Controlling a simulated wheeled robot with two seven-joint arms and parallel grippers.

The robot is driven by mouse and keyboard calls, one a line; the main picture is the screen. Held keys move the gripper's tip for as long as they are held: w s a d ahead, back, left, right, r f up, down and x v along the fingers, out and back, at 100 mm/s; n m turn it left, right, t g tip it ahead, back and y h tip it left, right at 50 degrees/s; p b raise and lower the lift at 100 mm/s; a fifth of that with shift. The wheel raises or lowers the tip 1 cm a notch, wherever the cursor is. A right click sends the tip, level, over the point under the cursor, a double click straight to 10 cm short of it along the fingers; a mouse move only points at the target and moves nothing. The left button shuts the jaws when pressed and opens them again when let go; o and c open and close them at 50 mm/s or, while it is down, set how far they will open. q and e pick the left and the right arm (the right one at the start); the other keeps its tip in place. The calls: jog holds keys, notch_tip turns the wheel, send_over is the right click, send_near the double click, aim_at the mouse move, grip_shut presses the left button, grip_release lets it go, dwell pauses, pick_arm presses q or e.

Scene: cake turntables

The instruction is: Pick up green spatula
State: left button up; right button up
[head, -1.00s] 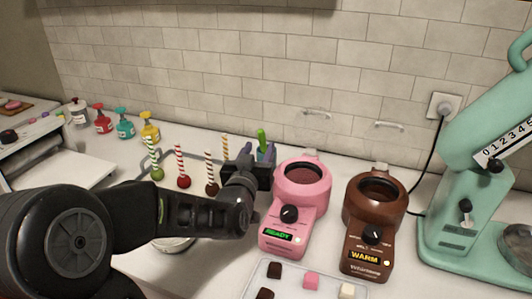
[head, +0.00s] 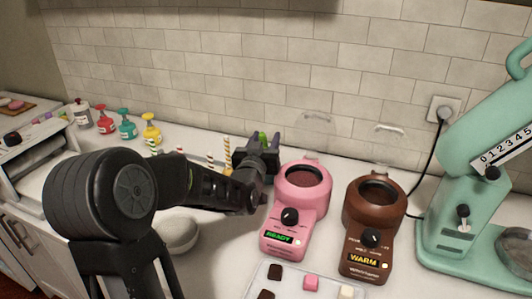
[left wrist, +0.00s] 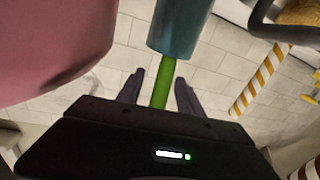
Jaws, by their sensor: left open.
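The green spatula (head: 263,136) shows as a small green tip at the back of the counter, left of the pink warmer. My left gripper (head: 263,141) is at it, with its dark fingers on either side of the green. In the left wrist view the green shaft (left wrist: 163,84) lies between the two open fingers, with gaps on both sides. A teal cylinder (left wrist: 181,28) meets the shaft's upper end; I cannot tell whether it is part of the spatula. The spatula's remainder is hidden. My right gripper is not in view.
The pink warmer (head: 302,187) stands close to the right of my left gripper, and the brown warmer (head: 374,205) is beyond it. Striped sticks (head: 227,152) stand close to its left. A tray of blocks (head: 256,277) is in front. A mint mixer (head: 455,205) stands far right.

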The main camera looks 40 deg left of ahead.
pick_arm(q)
jog(key=shift+w+a, duration=0.15)
jog(key=shift+w, duration=0.25)
jog(key=shift+c, duration=0.5)
grip_shut()
